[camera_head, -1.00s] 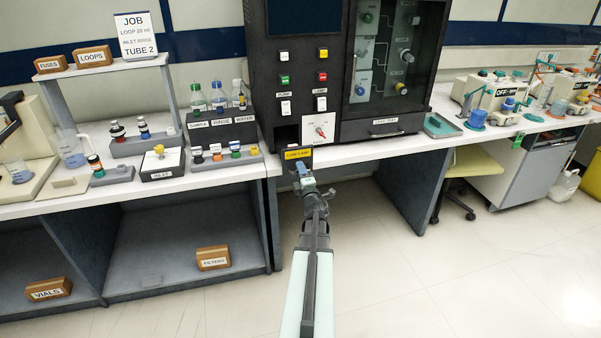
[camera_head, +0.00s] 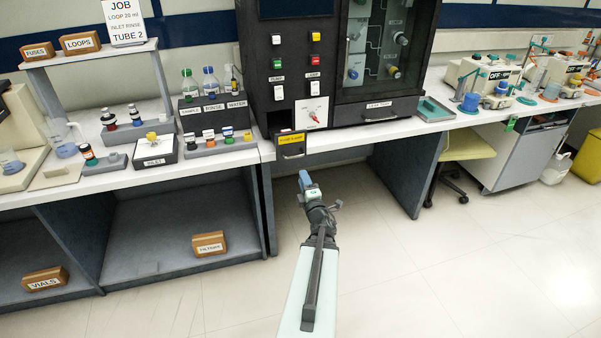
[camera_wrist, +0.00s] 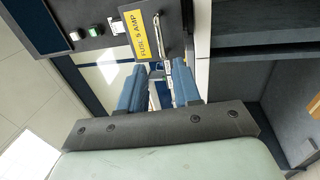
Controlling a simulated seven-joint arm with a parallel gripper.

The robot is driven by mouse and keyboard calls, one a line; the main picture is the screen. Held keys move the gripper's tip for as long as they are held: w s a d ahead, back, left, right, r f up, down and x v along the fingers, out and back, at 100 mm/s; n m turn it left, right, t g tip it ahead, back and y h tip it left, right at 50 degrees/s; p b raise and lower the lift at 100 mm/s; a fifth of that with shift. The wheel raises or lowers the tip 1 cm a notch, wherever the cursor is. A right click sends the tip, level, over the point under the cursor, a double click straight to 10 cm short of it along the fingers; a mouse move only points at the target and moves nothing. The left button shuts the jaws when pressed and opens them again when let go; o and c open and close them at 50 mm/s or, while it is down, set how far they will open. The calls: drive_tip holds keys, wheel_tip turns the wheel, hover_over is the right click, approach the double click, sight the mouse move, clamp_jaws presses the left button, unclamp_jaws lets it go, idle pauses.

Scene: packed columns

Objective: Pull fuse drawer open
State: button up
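The fuse drawer (camera_head: 291,148) is at the lower left of the dark cabinet, with a yellow label and a pale bar handle. Its front stands out past the counter edge, with a dark opening above and behind it. In the wrist view the drawer's yellow label (camera_wrist: 142,46) reads FUSE 5 AMP, and the handle (camera_wrist: 161,36) lies beyond my fingertips. My gripper (camera_head: 306,178) is below and in front of the drawer, apart from the handle. In the wrist view its two blue fingers (camera_wrist: 157,72) are open, with nothing held between them.
The dark cabinet (camera_head: 270,92) has switches and a dial. To its left, bottles and small racks (camera_head: 222,144) stand on the counter (camera_head: 110,182). Open shelves are below. A yellow-green chair (camera_head: 468,147) stands at the right. The floor around my arm is clear.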

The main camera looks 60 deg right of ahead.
drive_tip(key=shift+s+a+f, duration=0.1)
drive_tip(key=shift+s+a, duration=0.4)
drive_tip(key=shift+a, duration=0.05)
idle(0.4)
